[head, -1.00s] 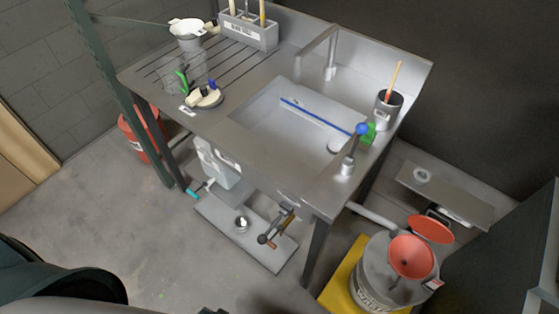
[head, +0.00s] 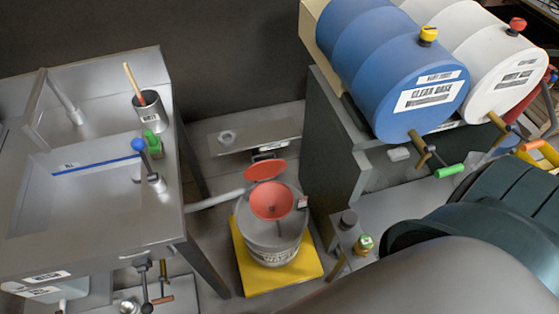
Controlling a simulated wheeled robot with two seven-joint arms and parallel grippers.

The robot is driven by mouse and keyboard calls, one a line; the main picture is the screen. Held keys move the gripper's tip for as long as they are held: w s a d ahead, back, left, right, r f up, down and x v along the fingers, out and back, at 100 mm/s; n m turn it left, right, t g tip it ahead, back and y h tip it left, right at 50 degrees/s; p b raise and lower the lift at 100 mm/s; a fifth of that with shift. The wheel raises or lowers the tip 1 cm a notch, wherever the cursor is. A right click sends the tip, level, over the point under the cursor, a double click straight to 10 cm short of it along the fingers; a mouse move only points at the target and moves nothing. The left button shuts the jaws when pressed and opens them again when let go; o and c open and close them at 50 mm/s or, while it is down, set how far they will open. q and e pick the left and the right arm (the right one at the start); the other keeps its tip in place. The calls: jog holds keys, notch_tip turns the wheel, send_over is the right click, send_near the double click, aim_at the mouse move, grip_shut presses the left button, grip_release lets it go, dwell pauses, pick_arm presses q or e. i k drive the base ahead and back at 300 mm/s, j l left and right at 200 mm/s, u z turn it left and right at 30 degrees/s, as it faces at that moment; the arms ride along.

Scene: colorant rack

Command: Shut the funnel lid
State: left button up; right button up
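The red funnel (head: 271,203) sits on top of a grey waste drum (head: 272,240). The funnel lid (head: 265,170) is a red disc standing open at the funnel's far side, so the funnel's inside shows. A small tag (head: 302,203) is at the funnel's right side. Neither of my grippers shows in the head view, so their distance from the lid is hidden.
The drum stands on a yellow pallet (head: 303,262). A steel sink table (head: 85,262) is to the left, its pipe reaching toward the drum. A blue CLEAR BASE drum (head: 385,62) and a white drum (head: 492,75) lie on a rack at the right. My arm fills the lower right.

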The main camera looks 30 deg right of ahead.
aim_at(262, 171)
jog(key=i+j+z, duration=0.1)
jog(key=z, duration=0.7)
jog(key=i, duration=0.1)
